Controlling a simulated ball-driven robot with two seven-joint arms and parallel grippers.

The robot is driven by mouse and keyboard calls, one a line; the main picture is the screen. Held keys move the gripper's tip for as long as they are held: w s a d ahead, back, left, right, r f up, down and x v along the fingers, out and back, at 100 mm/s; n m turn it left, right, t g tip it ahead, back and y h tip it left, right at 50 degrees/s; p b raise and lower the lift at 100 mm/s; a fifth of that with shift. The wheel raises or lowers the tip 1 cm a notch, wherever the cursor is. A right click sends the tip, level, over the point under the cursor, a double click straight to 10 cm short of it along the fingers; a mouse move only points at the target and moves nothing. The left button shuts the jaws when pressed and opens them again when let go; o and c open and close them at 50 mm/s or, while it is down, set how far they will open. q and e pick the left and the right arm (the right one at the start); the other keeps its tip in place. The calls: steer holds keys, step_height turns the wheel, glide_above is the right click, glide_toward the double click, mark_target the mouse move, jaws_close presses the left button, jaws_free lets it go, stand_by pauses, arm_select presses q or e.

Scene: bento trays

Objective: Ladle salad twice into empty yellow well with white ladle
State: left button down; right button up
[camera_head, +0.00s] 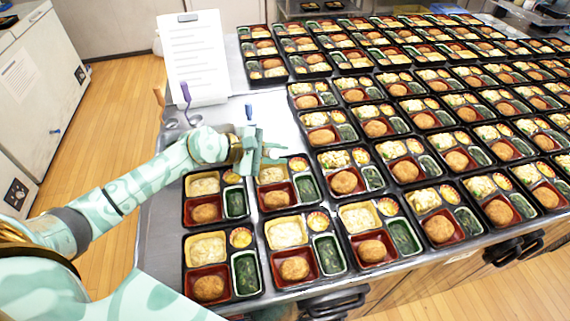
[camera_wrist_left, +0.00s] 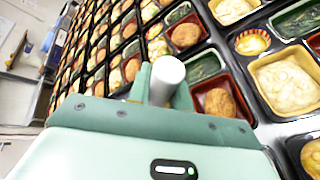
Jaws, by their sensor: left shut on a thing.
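My left gripper (camera_head: 262,152) is over the back edge of the front-left bento trays. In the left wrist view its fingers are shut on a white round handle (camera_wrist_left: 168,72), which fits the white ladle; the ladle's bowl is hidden. Below it, a tray's yellow well (camera_head: 272,174) is partly covered by the gripper. The front trays' yellow wells (camera_head: 206,247) hold pale, creamy salad, as does a yellow well in the left wrist view (camera_wrist_left: 290,80). I cannot make out a plainly empty yellow well. My right gripper is not in view.
Rows of filled bento trays (camera_head: 440,228) cover most of the steel table (camera_head: 160,240). A white sheet (camera_head: 193,55) stands at the back left, with purple-handled (camera_head: 186,93) and blue-handled (camera_head: 249,112) utensils near it. The table's left strip is bare. Dark handles (camera_head: 335,303) line the front edge.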

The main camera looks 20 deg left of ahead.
arm_select(q)
steer(key=w+a+r+n+g+h+b, duration=0.1)
steer(key=w+n+b, duration=0.1)
steer(key=b, duration=0.1)
steer(key=w+a+r+n+g+h+b, duration=0.1)
steer(key=w+a+b, duration=0.1)
steer(key=b, duration=0.1)
steer(key=w+a+n+g+h+b, duration=0.1)
steer(key=w+a+n+b, duration=0.1)
steer(key=w+b, duration=0.1)
steer(key=shift+r+n+g+b, duration=0.3)
steer(key=shift+r+g, duration=0.1)
step_height(320, 180, up, 5)
steer(key=shift+w+a+f+p, duration=0.1)
steer(key=shift+a+p, duration=0.05)
steer(key=shift+p, duration=0.15)
